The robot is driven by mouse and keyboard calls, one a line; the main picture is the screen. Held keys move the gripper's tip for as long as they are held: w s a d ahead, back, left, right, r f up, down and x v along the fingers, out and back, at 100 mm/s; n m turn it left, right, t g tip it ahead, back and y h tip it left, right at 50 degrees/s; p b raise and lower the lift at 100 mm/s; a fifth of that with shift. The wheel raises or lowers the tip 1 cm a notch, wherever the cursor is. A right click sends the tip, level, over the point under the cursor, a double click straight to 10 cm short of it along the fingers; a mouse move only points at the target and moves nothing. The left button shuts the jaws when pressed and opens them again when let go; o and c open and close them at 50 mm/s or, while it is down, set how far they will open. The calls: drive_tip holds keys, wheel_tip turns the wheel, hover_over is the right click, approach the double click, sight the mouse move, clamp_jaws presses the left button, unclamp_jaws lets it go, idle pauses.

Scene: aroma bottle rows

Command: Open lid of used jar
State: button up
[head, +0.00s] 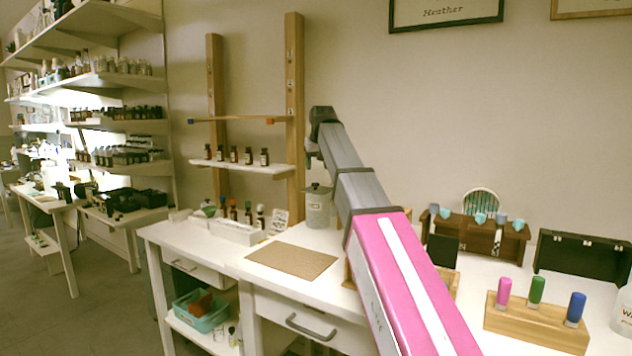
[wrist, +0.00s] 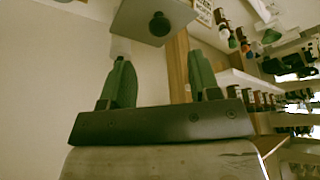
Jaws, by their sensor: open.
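A pale grey jar (head: 317,211) stands upright at the back of the white table, beside the wooden post. Its flat lid (head: 317,189) has a dark knob on top and lies on the jar. Any lettering on the jar is too small to read. My gripper (head: 312,160) is above the lid, apart from it. In the wrist view the green fingers of my gripper (wrist: 162,62) are spread and empty. The lid (wrist: 137,15) with its round dark knob (wrist: 159,24) shows just beyond the fingertips, roughly between them. Most of the jar is hidden there.
A wooden shelf with several dark bottles (head: 234,155) is left of my gripper. A white bottle tray (head: 237,233) and a brown mat (head: 291,260) lie near the jar. A wooden block (head: 537,321) holds pink, green and blue bottles at right.

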drive_tip(key=x, duration=0.7)
clamp_jaws()
drive_tip(key=shift+w, duration=0.15)
